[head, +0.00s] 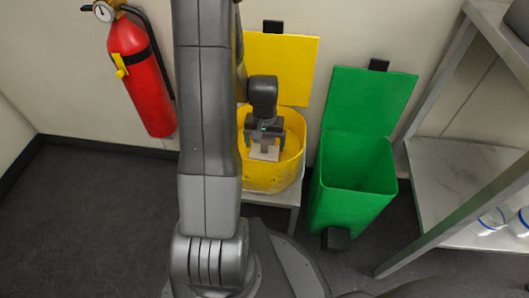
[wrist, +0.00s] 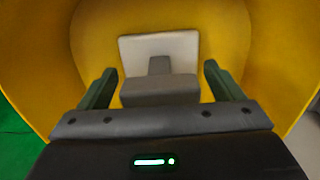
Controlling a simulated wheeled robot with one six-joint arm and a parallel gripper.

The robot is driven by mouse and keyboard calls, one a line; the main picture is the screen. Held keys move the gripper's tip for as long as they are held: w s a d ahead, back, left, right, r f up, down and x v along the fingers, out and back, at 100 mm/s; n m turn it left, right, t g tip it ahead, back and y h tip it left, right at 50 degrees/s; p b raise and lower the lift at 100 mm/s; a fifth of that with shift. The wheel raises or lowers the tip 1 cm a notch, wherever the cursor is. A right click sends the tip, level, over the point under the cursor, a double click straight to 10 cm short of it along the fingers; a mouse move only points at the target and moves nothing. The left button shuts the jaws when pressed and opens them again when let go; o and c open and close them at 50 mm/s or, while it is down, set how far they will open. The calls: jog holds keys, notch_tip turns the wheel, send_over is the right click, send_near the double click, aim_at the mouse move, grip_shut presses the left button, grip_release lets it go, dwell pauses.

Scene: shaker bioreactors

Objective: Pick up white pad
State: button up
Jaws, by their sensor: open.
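The white pad (head: 257,155) is inside the open yellow bin (head: 287,175). In the wrist view the white pad (wrist: 135,47) is a pale plate with a grey stem and a grey block (wrist: 160,90) on its near side. My gripper (head: 265,142) reaches down into the bin above the pad. In the wrist view my gripper (wrist: 161,70) is open, with one dark finger to each side of the grey block and a gap on both sides. What lies under the pad is hidden.
The yellow bin's lid (head: 285,65) stands open against the wall, and the bin is on a low pale stand (head: 283,197). An open green bin (head: 345,205) is to its right. A metal shelf (head: 470,185) with bottles stands far right. A fire extinguisher (head: 143,85) hangs left.

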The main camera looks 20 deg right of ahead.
jog(key=shift+f, duration=0.8)
jog(key=shift+c, duration=0.2)
jog(key=c, duration=1)
jog(key=shift+c, duration=0.2)
jog(key=shift+r, duration=0.15)
notch_tip(320, 180, up, 10)
jog(key=p, duration=0.4)
